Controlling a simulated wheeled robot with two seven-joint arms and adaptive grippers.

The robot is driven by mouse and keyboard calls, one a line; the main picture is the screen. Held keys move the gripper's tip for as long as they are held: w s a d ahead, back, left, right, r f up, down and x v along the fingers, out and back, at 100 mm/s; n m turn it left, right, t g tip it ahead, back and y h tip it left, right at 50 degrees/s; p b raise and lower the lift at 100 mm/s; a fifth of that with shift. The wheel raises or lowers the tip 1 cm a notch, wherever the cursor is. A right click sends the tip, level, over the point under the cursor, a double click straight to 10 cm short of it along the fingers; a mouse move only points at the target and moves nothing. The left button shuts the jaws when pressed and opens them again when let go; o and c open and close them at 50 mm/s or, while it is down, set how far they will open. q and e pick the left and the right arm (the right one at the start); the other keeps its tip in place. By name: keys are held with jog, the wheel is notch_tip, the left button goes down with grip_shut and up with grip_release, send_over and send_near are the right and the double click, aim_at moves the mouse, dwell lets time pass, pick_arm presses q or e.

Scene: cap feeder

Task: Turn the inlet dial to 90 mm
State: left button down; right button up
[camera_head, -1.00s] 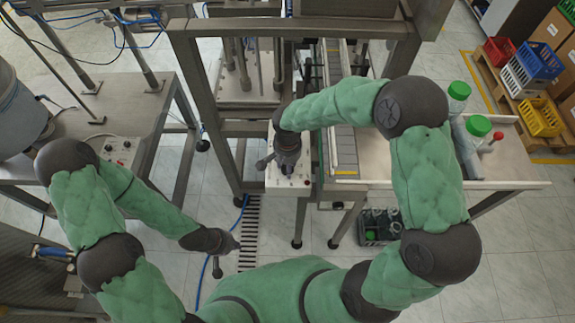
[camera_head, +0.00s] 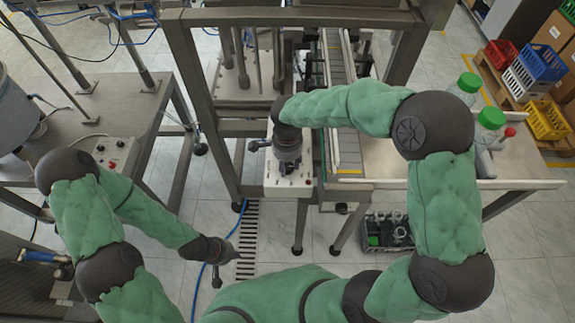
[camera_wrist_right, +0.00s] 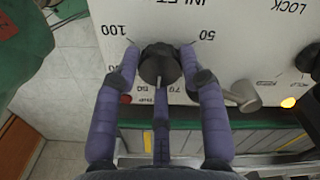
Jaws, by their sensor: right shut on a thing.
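The inlet dial (camera_wrist_right: 160,62) is a black round knob on a white panel (camera_wrist_right: 240,42) in the right wrist view. Its pale pointer line faces the bottom of the picture, between two small, partly hidden numbers. The upside-down labels 100 and 50 stand left and right of it. My right gripper (camera_wrist_right: 160,68) is shut on the dial, with purple fingers around both sides and below. In the head view my right gripper (camera_head: 286,158) is over the white box (camera_head: 272,188) and hides the dial. My left gripper (camera_head: 233,256) hangs low over the floor, away from the box; its fingers are unclear.
A grey lever (camera_wrist_right: 241,95) sits beside the dial, and an amber lamp (camera_wrist_right: 288,102) is near it. A conveyor (camera_head: 348,150) runs right of the box. Green-capped bottles (camera_head: 468,84) stand on the right table. A crate (camera_head: 388,232) of bottles is on the floor.

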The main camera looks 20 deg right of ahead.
aim_at(287, 166)
dwell(0.3)
jog(key=o, duration=1.2)
jog(key=shift+a, duration=0.1)
jog(key=shift+c, duration=0.2)
notch_tip(287, 166, up, 12)
